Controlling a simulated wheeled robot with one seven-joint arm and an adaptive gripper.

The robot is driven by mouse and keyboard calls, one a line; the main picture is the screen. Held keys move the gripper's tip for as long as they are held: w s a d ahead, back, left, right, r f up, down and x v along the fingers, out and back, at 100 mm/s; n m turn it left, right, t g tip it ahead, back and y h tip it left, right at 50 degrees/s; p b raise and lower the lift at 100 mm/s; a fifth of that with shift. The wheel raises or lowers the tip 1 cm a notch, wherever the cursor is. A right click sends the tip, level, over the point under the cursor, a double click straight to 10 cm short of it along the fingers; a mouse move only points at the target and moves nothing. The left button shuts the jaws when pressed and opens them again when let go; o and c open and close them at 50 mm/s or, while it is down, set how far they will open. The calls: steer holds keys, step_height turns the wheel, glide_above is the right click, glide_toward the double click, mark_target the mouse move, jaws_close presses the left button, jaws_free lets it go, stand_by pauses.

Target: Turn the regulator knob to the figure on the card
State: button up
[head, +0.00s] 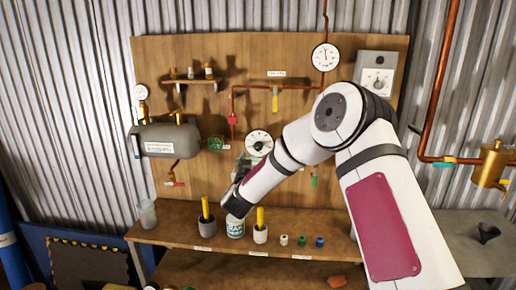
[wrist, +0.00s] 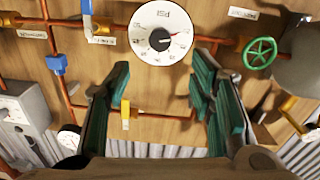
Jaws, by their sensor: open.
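My gripper (wrist: 163,72) is open and empty; its two green-padded fingers frame bare board and pipe in the wrist view. The wrist view looks inverted relative to the head view. A round white PSI gauge (wrist: 161,32) with a dark centre and pointer lies just beyond the fingertips; it also shows in the head view (head: 259,143). A grey box with a dial knob (head: 376,82) is at the board's upper right; this box (wrist: 20,108) is at the left in the wrist view. A small card (head: 276,73) is unreadable.
A green handwheel (wrist: 260,53) sits beside the gauge, near a grey tank (head: 170,140). Copper pipes and a yellow lever (wrist: 126,115) cross the board. Cups and a jar (head: 235,227) stand on the bench (head: 180,236) below my arm.

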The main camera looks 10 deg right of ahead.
mark_target(258, 147)
steer(key=x, duration=1.2)
steer(key=shift+b, duration=0.35)
steer(key=shift+c, duration=0.5)
steer(key=c, duration=1.1)
